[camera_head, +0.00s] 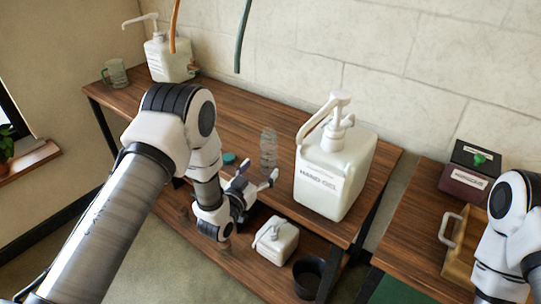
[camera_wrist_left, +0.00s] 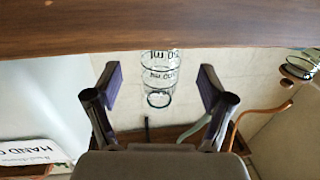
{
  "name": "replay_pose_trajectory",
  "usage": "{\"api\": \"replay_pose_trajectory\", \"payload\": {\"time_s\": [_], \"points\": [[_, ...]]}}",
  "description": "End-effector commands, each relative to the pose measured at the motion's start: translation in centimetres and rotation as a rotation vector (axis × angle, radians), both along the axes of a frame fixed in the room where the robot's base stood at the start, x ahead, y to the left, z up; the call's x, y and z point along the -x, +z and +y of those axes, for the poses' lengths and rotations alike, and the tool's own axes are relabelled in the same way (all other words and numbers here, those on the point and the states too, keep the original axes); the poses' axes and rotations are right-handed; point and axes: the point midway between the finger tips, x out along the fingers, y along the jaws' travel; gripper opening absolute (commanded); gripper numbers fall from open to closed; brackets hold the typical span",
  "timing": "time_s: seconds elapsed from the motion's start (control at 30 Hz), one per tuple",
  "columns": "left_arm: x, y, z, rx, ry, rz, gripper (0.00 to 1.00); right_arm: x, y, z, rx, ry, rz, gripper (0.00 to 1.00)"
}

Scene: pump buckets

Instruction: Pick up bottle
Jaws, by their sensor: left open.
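A clear, ribbed bottle (camera_head: 268,148) stands upright on the wooden table, left of the large white pump bucket. My left gripper (camera_head: 259,173) is open and empty, just in front of the bottle, low by the table's front edge. In the left wrist view, which looks upside down, the clear bottle with ml markings (camera_wrist_left: 160,82) shows beyond and between the spread fingers (camera_wrist_left: 159,88), apart from them. My right arm shows at the right edge; its gripper is out of view.
The large white pump bucket (camera_head: 335,175) stands close right of the bottle. A teal disc (camera_head: 229,158) lies left of it. Another pump bucket (camera_head: 168,60) and a glass mug (camera_head: 115,74) stand far left. A small white jug (camera_head: 275,243) and dark cup (camera_head: 308,275) are on the lower shelf.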

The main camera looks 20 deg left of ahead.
Motion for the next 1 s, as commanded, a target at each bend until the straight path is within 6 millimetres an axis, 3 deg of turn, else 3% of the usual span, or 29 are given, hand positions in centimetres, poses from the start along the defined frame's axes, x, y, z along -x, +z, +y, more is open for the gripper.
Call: {"api": "replay_pose_trajectory", "payload": {"time_s": [0.3,0.53,0.57,0.7,1.0], "points": [[-4.9,0.3,-1.0,-0.001,0.0,0.001,0.81,0.0,0.9,0.0,0.0,0.0,0.0,0.0],[-5.3,0.2,-1.0,-0.001,0.0,0.003,0.81,0.0,0.9,0.0,0.0,0.0,0.0,0.0],[-5.3,0.2,-1.0,-0.001,0.0,0.003,0.74,0.0,0.9,0.0,0.0,0.0,0.0,0.0],[-5.3,0.2,-1.0,-0.001,0.0,0.003,0.25,0.0,0.9,0.0,0.0,0.0,0.0,0.0],[-5.3,0.2,-1.1,-0.001,0.0,0.003,0.22,0.0,0.9,0.0,0.0,0.0,0.0,0.0]]}}
